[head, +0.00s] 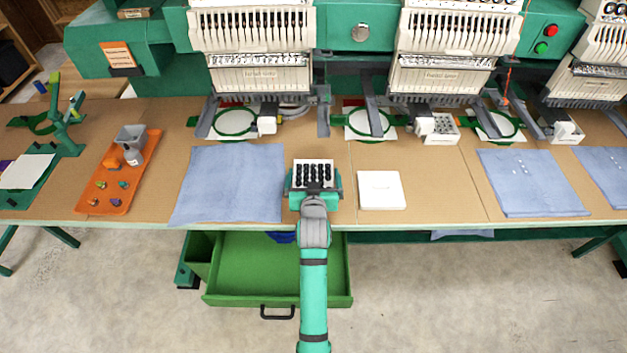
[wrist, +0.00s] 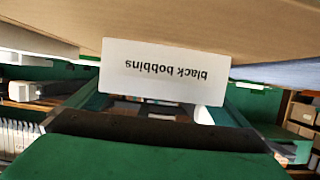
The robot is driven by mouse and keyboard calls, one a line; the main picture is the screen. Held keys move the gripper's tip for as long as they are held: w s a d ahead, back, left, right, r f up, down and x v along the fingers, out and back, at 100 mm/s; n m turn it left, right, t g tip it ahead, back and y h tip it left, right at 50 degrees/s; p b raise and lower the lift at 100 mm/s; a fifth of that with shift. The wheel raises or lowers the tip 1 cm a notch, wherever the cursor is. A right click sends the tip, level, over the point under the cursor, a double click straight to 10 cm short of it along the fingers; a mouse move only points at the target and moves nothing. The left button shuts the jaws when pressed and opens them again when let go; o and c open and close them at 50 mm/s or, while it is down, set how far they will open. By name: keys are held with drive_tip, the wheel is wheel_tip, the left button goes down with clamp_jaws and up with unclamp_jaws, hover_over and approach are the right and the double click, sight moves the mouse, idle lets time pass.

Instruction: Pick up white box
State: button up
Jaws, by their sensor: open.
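A white box (head: 315,161) holding several black bobbins stands at the table's front edge in the head view. In the wrist view its white front (wrist: 165,85) shows the words "black bobbins" upside down. My gripper (head: 314,188) is open at the box, with one finger on the left side and one on the right. In the wrist view the box front lies between the fingers of my gripper (wrist: 155,105). I cannot tell whether the fingers touch it.
A flat white square item (head: 381,190) lies just right of the box. A blue cloth (head: 232,180) lies to the left. An open green drawer (head: 240,275) is below the table edge. Embroidery machines (head: 255,60) stand behind. An orange tray (head: 122,190) is farther left.

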drive_tip(key=shift+r, duration=0.1)
drive_tip(key=c, duration=1.1)
